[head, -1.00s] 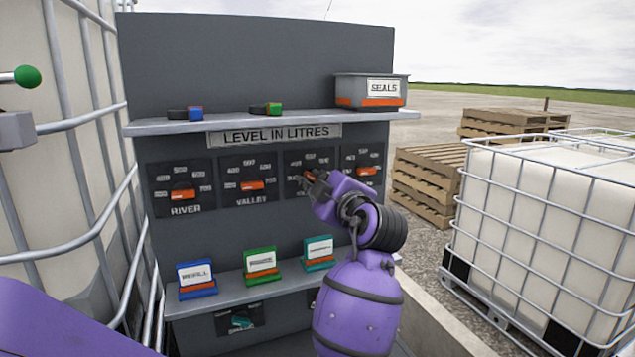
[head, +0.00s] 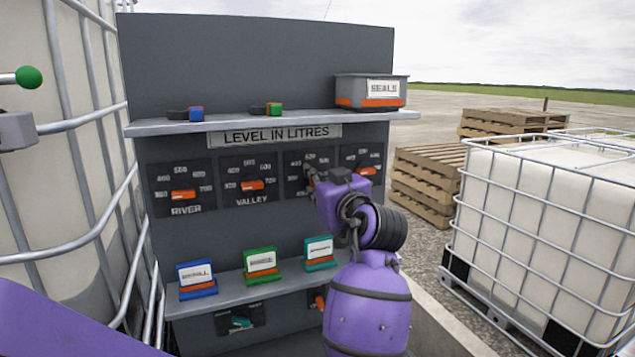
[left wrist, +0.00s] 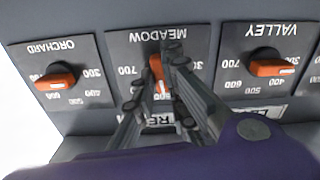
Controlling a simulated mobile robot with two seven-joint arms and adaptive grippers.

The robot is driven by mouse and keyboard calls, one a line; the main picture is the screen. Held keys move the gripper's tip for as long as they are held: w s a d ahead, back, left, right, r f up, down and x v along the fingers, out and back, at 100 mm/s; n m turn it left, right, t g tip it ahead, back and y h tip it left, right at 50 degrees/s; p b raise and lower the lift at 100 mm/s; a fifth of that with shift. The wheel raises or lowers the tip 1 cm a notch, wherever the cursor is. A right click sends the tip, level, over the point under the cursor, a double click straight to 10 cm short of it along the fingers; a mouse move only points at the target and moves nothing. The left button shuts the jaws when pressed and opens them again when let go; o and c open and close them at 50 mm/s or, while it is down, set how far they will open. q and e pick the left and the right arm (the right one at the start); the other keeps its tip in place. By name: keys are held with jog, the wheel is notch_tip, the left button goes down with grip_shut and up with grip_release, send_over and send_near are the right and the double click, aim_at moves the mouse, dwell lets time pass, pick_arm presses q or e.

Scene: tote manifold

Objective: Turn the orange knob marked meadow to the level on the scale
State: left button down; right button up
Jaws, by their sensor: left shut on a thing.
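The orange meadow knob (left wrist: 156,70) sits on a dark dial plate with a number scale, which is upside down in the left wrist view. The knob stands nearly upright in that picture, its pale-marked end toward the 500 side. My left gripper (left wrist: 157,76) is shut on the knob, one finger on each side. In the head view my left gripper (head: 311,178) is at the third dial (head: 296,158) from the left and hides its knob. The fingers cover part of the scale. My right gripper is not in view.
The valley knob (left wrist: 272,67) and orchard knob (left wrist: 56,77) flank it closely. The river knob (head: 183,194) is further left. Above is a shelf (head: 230,125) with a seals box (head: 371,91); below, a ledge (head: 220,290) holds labelled cards. A caged tank (head: 560,230) stands right.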

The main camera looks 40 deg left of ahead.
pick_arm(q)
jog(key=shift+f+m, duration=0.1)
jog(key=shift+m, duration=0.6)
jog(key=c, duration=1.8)
grip_release()
jog(key=shift+d, duration=0.1)
jog(key=v, duration=1.2)
